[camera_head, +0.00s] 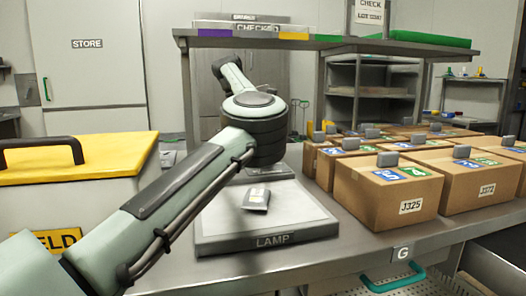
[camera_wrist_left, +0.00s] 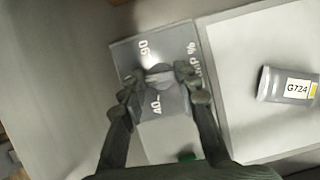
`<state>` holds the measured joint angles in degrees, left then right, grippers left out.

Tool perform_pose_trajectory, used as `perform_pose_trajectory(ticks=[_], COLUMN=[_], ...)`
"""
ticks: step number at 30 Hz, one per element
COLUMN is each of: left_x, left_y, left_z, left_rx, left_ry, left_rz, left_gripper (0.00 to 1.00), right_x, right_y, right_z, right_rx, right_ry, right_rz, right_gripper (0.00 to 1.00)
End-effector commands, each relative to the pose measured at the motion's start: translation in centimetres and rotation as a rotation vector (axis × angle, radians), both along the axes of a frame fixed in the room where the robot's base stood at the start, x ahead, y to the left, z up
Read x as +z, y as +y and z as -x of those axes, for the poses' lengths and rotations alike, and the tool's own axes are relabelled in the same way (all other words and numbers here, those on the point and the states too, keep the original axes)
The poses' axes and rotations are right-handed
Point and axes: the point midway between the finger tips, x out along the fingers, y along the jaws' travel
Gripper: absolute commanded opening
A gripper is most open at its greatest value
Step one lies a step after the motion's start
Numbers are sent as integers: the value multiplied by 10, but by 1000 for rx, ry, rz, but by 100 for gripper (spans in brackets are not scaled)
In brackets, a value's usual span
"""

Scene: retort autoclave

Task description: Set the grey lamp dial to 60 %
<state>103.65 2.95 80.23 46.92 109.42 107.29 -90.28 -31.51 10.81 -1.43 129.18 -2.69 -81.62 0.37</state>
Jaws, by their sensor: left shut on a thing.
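The grey lamp dial (camera_wrist_left: 158,78) sits on a grey scale plate (camera_wrist_left: 126,52) in the left wrist view. The marks 90, 40 and one ending in % are legible; the dial's pointer is too blurred and covered to read. My left gripper (camera_wrist_left: 158,84) is shut on the dial, one finger on each side. In the head view my left arm reaches over the box labelled LAMP (camera_head: 315,222) and hides the gripper and dial. My right gripper is in neither view.
A grey pouch (camera_head: 257,198) lies on the lamp box's pale top; its G724 label shows in the wrist view (camera_wrist_left: 297,88). Cardboard boxes (camera_head: 385,195) stand to the right, a yellow-lidded container (camera_head: 80,160) to the left. A shelf (camera_head: 330,45) spans above the bench.

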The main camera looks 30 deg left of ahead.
Motion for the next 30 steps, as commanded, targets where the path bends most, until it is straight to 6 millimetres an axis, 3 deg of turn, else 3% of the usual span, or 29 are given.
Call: perform_pose_trajectory(ticks=[10,11,16,25,30], left_x=[1,1,0,2,19], left_y=[0,0,0,1,6], left_z=[0,0,0,0,5], left_rx=[-1,-1,-1,-1,0], left_ry=[-1,-1,-1,0,-4], left_rz=[-1,-1,-1,0,-1], left_gripper=[2,32,52,52,52], right_x=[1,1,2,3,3], right_y=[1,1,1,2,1], right_z=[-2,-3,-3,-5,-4], right_rx=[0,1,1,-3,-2], right_ry=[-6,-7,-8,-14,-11], right_rz=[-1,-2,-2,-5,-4], right_gripper=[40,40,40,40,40])
